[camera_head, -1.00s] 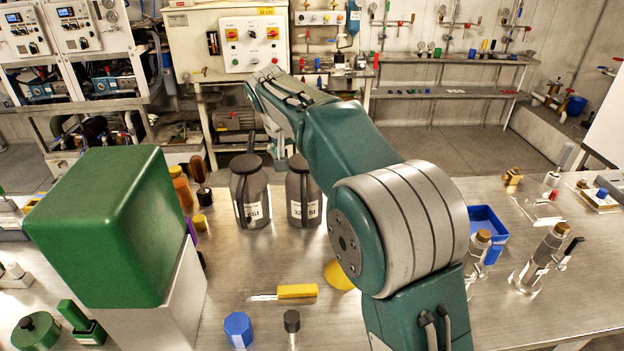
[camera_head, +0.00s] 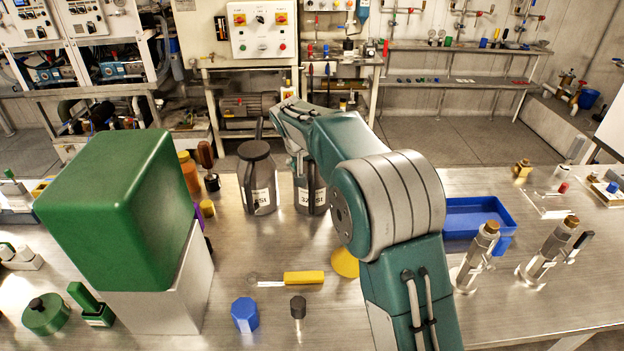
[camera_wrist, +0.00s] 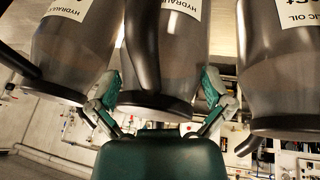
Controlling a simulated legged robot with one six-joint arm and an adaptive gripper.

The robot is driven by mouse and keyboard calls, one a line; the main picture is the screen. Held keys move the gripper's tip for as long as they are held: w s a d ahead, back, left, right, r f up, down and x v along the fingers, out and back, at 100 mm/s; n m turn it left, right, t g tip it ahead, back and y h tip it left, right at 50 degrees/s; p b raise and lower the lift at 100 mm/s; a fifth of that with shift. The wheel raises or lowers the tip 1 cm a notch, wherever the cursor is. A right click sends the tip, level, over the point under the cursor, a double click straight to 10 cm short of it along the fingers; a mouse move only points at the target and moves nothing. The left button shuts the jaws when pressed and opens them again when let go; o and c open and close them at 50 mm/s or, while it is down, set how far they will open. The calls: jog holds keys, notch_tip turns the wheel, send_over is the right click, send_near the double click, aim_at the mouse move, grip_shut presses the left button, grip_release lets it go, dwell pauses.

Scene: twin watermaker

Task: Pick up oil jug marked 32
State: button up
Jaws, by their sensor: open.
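Two dark grey oil jugs with white labels stand on the bench in the head view: a left jug (camera_head: 258,180) and a right jug (camera_head: 303,190) whose label seems to start with 32. My arm partly covers the right jug. In the wrist view, my gripper (camera_wrist: 163,92) is open, with one finger on each side of a middle jug (camera_wrist: 178,52). Its black handle runs down between the fingers. I cannot tell whether the fingers touch it. Other jugs flank it on the left (camera_wrist: 75,50) and right (camera_wrist: 283,75). The number on the middle jug's label is cut off.
A large green block on a grey stand (camera_head: 115,215) fills the left. Orange and brown bottles (camera_head: 189,172) stand left of the jugs. A yellow-handled tool (camera_head: 304,278), a blue cap (camera_head: 245,315) and a blue tray (camera_head: 478,217) lie on the bench (camera_head: 400,185). Metal valves stand right.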

grip_shut()
dwell(0.4)
